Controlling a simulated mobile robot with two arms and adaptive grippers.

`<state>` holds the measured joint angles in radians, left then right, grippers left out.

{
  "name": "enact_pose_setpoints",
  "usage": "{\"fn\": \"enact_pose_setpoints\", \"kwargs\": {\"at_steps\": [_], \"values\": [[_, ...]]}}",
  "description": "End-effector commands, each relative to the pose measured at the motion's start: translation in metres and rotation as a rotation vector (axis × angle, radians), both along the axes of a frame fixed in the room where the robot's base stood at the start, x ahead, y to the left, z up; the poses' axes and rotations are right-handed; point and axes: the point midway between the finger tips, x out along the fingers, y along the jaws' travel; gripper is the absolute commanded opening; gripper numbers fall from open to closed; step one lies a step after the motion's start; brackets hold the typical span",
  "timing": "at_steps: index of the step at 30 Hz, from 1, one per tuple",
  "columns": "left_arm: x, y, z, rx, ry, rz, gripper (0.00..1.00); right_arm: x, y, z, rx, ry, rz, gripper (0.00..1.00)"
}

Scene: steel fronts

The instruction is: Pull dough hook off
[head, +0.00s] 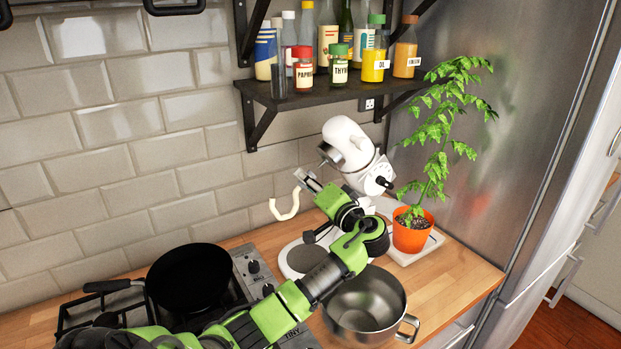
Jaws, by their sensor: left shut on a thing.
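The white mixer (350,143) stands at the back of the counter with its head tilted up. The cream dough hook (286,209) shows left of the mixer head, its curved end hanging down in front of the tiles. My left gripper (308,181) is shut on the dough hook at its upper end, just below and left of the mixer head. The fingers hide the hook's top, so I cannot tell whether it still touches the mixer. My left arm covers part of the mixer's stand and base. My right gripper is not in view.
A steel bowl (366,305) sits on the counter in front of the mixer. A plant in an orange pot (411,235) stands right of it, beside the fridge (485,150). A black pan (190,275) is on the stove at left. A shelf (330,90) with several bottles hangs above.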

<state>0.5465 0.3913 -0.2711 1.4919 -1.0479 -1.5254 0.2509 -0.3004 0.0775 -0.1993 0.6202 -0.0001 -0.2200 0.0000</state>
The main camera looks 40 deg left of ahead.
Motion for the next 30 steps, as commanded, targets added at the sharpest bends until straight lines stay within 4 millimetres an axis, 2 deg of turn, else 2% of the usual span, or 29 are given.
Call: {"fn": "enact_pose_setpoints", "kwargs": {"at_steps": [12, 24, 30], "values": [[-0.016, 0.005, -0.011, 0.002, 0.000, 0.001, 0.00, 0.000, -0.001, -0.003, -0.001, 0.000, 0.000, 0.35], [-0.019, 0.006, -0.012, 0.002, -0.002, 0.000, 0.00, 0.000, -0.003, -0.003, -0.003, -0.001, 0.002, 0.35], [-0.022, -0.009, -0.016, 0.000, -0.002, 0.011, 0.00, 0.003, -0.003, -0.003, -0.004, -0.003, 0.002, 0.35]]}}
